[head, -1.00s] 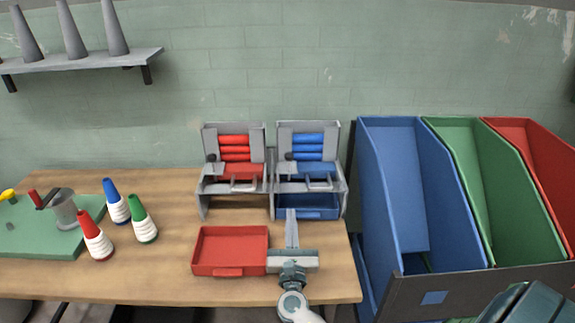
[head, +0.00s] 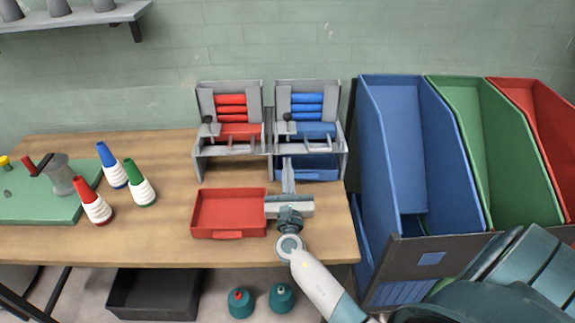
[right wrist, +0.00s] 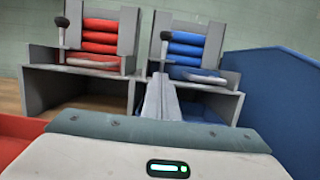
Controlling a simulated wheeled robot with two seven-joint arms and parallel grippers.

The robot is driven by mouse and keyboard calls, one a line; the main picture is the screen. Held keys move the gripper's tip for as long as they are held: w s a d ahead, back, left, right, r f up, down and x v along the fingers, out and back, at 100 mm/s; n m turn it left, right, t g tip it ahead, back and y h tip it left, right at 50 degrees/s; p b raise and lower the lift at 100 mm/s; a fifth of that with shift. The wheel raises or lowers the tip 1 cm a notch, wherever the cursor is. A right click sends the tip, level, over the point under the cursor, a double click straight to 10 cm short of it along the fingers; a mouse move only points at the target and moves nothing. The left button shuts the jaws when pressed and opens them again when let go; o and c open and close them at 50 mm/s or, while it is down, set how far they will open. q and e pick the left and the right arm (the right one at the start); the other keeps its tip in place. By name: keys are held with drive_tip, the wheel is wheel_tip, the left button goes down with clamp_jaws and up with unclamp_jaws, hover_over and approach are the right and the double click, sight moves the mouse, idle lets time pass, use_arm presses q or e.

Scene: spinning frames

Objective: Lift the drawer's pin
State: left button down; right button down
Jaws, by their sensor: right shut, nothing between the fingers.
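Two grey stands sit side by side at the table's back edge. The right stand (head: 341,140) holds blue rolls (head: 308,104), with a blue drawer (head: 320,174) low in it. A dark-knobbed pin (head: 287,118) stands at its left side; it also shows in the right wrist view (right wrist: 165,36). The left stand (head: 199,150) holds red rolls (head: 231,106) and has a similar pin (head: 208,121). My right gripper (head: 288,160) is shut and empty, its fingers pointing at the right stand's lower left, below the blue-side pin. My left gripper is not in view.
An empty red drawer (head: 228,232) lies on the table just left of my right gripper. Red, blue and green-topped cones (head: 140,183) and a green board (head: 40,213) are further left. Tall blue, green and red bins (head: 395,150) stand close on the right.

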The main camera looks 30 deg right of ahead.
sight(286, 134)
drive_tip(key=p+x, duration=0.2)
drive_tip(key=x, duration=0.5)
drive_tip(key=shift+w+d+r, duration=0.15)
drive_tip(key=shift+r, duration=0.05)
drive_tip(key=r+p, duration=0.2)
drive_tip(key=shift+w+d+r, duration=0.2)
drive_tip(key=shift+w+r, duration=0.1)
drive_tip(key=shift+w, duration=0.05)
drive_tip(key=shift+r+p, duration=0.65)
drive_tip(key=shift+p, duration=0.1)
wheel_tip(286, 134, up, 4)
drive_tip(key=p, duration=0.3)
drive_tip(key=shift+r, duration=0.15)
